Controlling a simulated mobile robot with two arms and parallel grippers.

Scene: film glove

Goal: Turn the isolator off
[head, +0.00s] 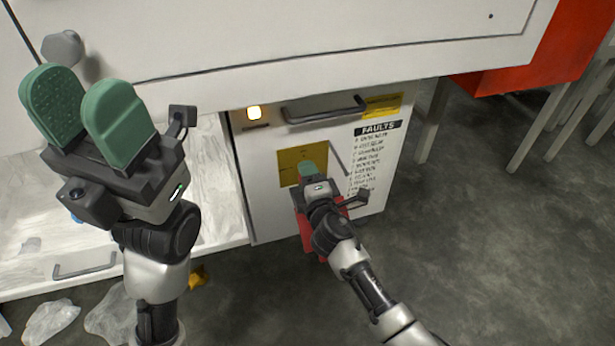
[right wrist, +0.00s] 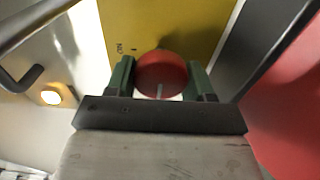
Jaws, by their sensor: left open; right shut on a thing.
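The isolator's yellow plate (head: 289,165) is on the front of a white cabinet. In the right wrist view the plate (right wrist: 165,25) fills the upper middle, with a round red knob (right wrist: 161,72) in front of it. My right gripper (right wrist: 160,78) has its green fingers on both sides of the knob and is shut on it. In the head view my right gripper (head: 308,168) is at the plate and hides the knob. A pale line shows on the knob's lower face. My left gripper (head: 88,110) is open, empty and raised at the left, away from the isolator.
A lit lamp (head: 254,112) and a dark bar handle (head: 325,109) sit above the plate. A faults list (head: 371,160) is to its right. A red object (head: 307,236) is partly hidden below my right gripper. Crumpled clear plastic (head: 50,320) lies on the floor.

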